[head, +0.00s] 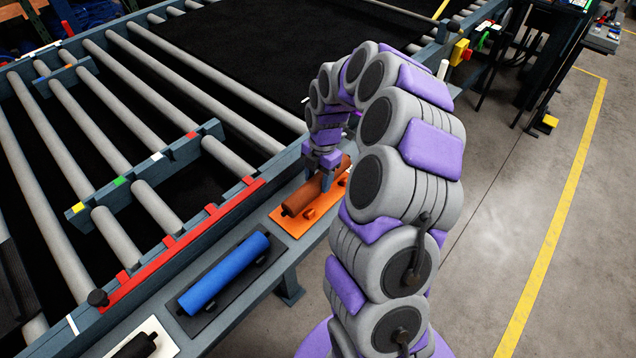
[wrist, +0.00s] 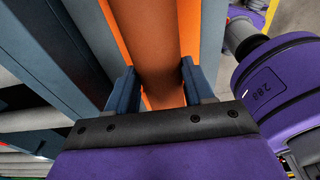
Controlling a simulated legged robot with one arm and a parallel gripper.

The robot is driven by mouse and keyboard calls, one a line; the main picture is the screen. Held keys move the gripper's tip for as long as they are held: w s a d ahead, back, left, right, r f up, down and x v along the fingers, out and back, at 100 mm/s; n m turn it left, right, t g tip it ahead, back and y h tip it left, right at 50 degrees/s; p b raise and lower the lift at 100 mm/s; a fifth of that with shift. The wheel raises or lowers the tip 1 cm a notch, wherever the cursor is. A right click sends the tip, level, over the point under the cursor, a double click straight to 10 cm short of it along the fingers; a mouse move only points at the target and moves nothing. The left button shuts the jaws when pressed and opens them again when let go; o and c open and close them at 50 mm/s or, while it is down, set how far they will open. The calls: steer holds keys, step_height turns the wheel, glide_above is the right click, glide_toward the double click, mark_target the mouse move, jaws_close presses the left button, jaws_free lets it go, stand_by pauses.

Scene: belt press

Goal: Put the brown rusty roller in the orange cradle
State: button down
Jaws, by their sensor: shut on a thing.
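The brown rusty roller (head: 303,197) lies lengthwise over the orange cradle (head: 299,227) on the shelf beside the belt frame. My gripper (head: 328,178) reaches down from above and is shut across the roller near its far half. In the wrist view the brown roller (wrist: 162,50) runs between the two blue-grey fingers of my gripper (wrist: 157,82), with an orange strip of the cradle (wrist: 115,25) along its left side. The roller is lined up with the cradle. I cannot tell whether it rests fully in it or is slightly above. The fingers hide part of the roller.
A blue roller (head: 223,272) lies in a dark cradle nearer on the same shelf. A black roller (head: 137,346) on a white plate is at the bottom edge. A red notched rail (head: 180,245) and grey conveyor rollers lie to the left. Open floor (head: 530,190) is at the right.

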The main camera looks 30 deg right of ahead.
steer(key=shift+d+f, duration=0.2)
steer(key=shift+f, duration=0.85)
steer(key=shift+d, duration=0.2)
steer(key=c, duration=0.8)
jaws_free()
steer(key=o, duration=0.4)
steer(key=shift+a, duration=0.2)
